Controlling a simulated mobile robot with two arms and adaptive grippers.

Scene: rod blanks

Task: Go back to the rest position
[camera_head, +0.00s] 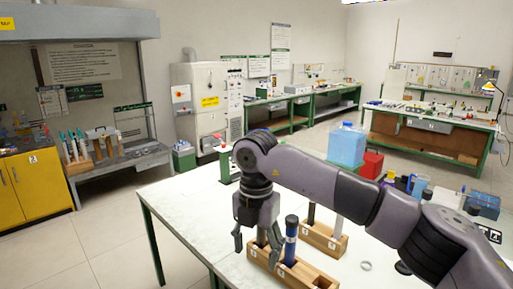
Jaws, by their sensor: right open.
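My right gripper (257,246) is open, pointing down over the left end of the front wooden rack (304,270) on the white table. A dark rod with a blue band (291,240) stands upright in that rack, just right of the fingers. Whether a rod stands between the fingers I cannot tell. A second wooden rack (325,240) stands behind, with a dark rod (311,215) and a grey rod (339,228) upright in it. My right arm comes in from the right and crosses above the racks. My left gripper is not in view.
The white table (190,205) is clear at its left. A small ring (366,265) lies right of the racks. A blue container (346,146) and a red box (371,164) stand behind my arm.

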